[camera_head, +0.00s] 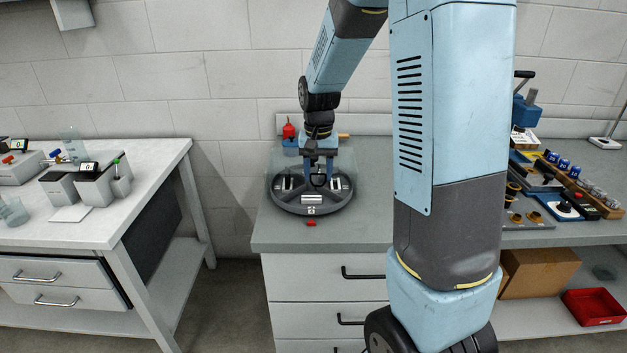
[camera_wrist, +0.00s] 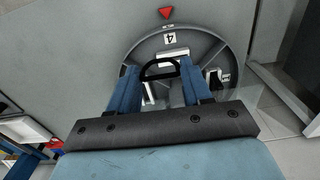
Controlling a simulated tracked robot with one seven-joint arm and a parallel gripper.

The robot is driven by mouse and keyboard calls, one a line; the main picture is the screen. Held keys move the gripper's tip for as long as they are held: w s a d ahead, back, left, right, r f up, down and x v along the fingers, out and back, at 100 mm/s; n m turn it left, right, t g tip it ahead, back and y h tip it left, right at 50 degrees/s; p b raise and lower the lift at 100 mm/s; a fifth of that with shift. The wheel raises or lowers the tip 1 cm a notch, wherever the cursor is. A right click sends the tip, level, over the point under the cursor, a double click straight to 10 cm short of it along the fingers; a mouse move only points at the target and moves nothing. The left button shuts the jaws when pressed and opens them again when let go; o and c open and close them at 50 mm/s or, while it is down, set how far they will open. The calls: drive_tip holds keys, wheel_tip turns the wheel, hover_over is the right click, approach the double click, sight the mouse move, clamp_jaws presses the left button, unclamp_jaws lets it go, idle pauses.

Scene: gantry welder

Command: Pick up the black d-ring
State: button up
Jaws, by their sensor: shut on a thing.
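The black d-ring (camera_wrist: 160,61) is between the fingertips of my gripper (camera_wrist: 161,72) in the wrist view, with its curved side toward the label "4". My gripper is shut on it. In the head view my gripper (camera_head: 319,174) points down over the middle of a round dark grey turntable (camera_head: 285,207). The d-ring also shows dark between the fingers there (camera_head: 319,181). I cannot tell whether it is clear of the turntable. The wrist view shows the turntable rim (camera_wrist: 233,47) around the fingers.
Pale metal blocks (camera_head: 312,198) sit on the turntable. A red marker (camera_head: 310,223) lies in front of it. Trays and tools (camera_head: 567,205) crowd the counter at right. A separate white table (camera_head: 100,225) stands at left across a gap.

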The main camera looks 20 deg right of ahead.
drive_tip(key=s+d+r, duration=0.2)
drive_tip(key=s+r, duration=0.3)
drive_tip(key=s, duration=0.5)
drive_tip(key=shift+r, duration=0.25)
drive_tip(key=shift+d, duration=0.15)
